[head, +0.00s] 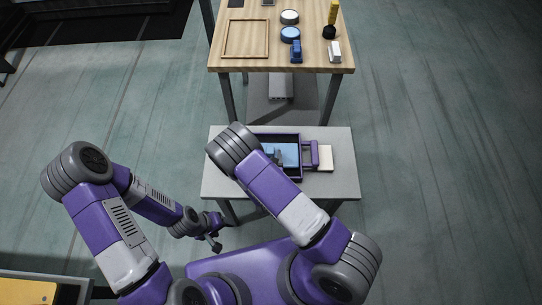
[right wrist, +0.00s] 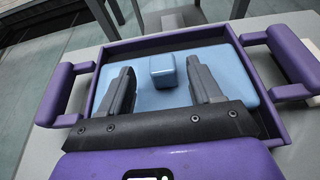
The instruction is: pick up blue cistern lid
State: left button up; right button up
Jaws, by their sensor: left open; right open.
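The blue cistern lid (right wrist: 215,70) is a light-blue slab with a square knob (right wrist: 162,70) on top. It lies in a purple tray (right wrist: 255,80) with side handles. In the head view the lid (head: 292,152) is partly hidden by my right arm. My right gripper (right wrist: 160,72) is open over the lid, its fingers apart on the left and right of the knob. In the head view the right gripper (head: 277,157) shows just past the forearm. Whether the fingers touch the lid is unclear. My left gripper (head: 214,241) is open and empty, left of the grey table.
The tray stands on a low grey table (head: 343,178), with a white block (head: 326,158) by its right handle (head: 314,154). Behind is a wooden table (head: 262,64) with a wooden frame, round tins, a blue tool and other small items. Open floor lies right.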

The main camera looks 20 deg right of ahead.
aim_at(270, 153)
jog(key=x, duration=0.3)
jog(key=shift+w+d+f+b, duration=0.1)
jog(key=shift+w+d+b, duration=0.1)
jog(key=shift+b, duration=0.15)
jog(key=shift+c, duration=0.2)
grip_shut()
